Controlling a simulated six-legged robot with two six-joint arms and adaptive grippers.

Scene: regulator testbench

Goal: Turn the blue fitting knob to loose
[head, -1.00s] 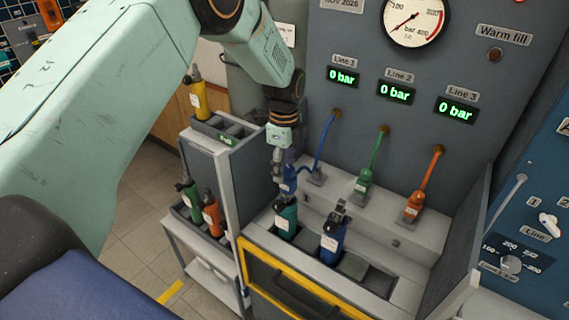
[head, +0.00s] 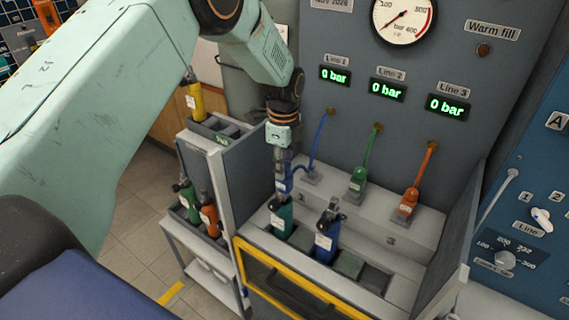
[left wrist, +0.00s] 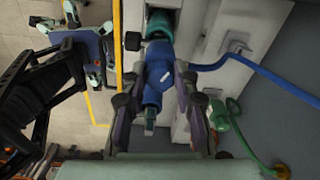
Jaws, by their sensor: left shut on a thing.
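The blue fitting (head: 284,184) stands on top of the teal cylinder (head: 281,216) at the left of the bench rack. My left gripper (head: 281,160) comes down from above and is shut on it. In the left wrist view, the blue fitting (left wrist: 161,75) lies between the two fingers of the left gripper (left wrist: 160,92), with a small white mark on its body. A blue hose (left wrist: 265,75) runs from its side to the right. The knob cannot be told apart from the fitting's body. My right gripper is not seen.
A dark blue cylinder (head: 327,238) stands close to the right of the held fitting. Green (head: 357,182) and orange (head: 407,200) fittings with hoses sit on the ledge. The left trolley (head: 200,160) holds several cylinders. All three line displays read 0 bar.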

